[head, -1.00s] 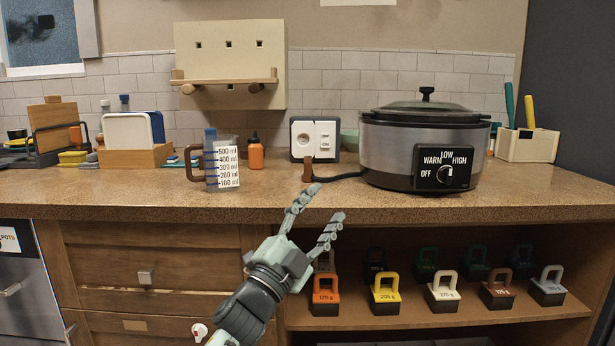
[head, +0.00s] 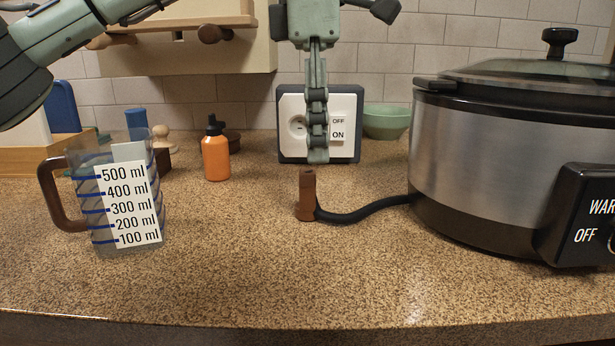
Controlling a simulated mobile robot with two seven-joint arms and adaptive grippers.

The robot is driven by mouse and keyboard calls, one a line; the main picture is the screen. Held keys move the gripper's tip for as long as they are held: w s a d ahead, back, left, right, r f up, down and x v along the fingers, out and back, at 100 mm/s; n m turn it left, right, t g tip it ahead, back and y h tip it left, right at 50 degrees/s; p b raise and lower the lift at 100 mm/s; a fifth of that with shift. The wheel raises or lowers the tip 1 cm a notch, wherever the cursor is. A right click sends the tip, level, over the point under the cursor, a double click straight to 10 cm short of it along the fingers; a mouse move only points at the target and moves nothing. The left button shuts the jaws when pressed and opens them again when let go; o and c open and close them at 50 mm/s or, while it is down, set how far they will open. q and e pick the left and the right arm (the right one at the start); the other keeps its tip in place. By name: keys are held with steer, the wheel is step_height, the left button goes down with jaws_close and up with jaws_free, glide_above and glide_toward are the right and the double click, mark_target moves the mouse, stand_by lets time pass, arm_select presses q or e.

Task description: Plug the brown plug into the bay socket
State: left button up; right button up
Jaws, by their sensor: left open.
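The brown plug (head: 307,196) stands upright on the counter, and its black cord runs right to the slow cooker. The bay socket (head: 294,128) is a white round recess in a dark-framed box behind the plug. An OFF/ON switch is on the same face, to the right. My left gripper (head: 317,158) points straight down from the top, its fingers seen edge-on. It is open and its tips are just above the plug in the picture, apart from it. It hides the middle of the socket box. My right gripper is not in view.
The large slow cooker (head: 480,140) fills the right side. A measuring jug (head: 85,205) with a brown handle stands at left, with an orange bottle (head: 216,158) behind it. A green bowl (head: 386,122) sits behind the socket's right side. The front counter is clear.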

mark_target(308, 171)
arm_select(q)
steer(key=shift+w+a+r+y, duration=0.1)
steer(key=shift+w+a+y, duration=0.2)
steer(key=shift+a, duration=0.2)
steer(key=shift+a+f, duration=0.1)
steer(key=shift+f, duration=0.3)
steer(key=f, duration=0.6)
steer(key=shift+s+b, duration=0.2)
steer(key=shift+b, duration=0.1)
steer(key=shift+f, duration=0.15)
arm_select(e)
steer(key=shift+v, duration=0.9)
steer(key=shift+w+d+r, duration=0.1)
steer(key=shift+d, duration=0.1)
arm_select(q)
steer(key=c, duration=1.2)
jaws_close()
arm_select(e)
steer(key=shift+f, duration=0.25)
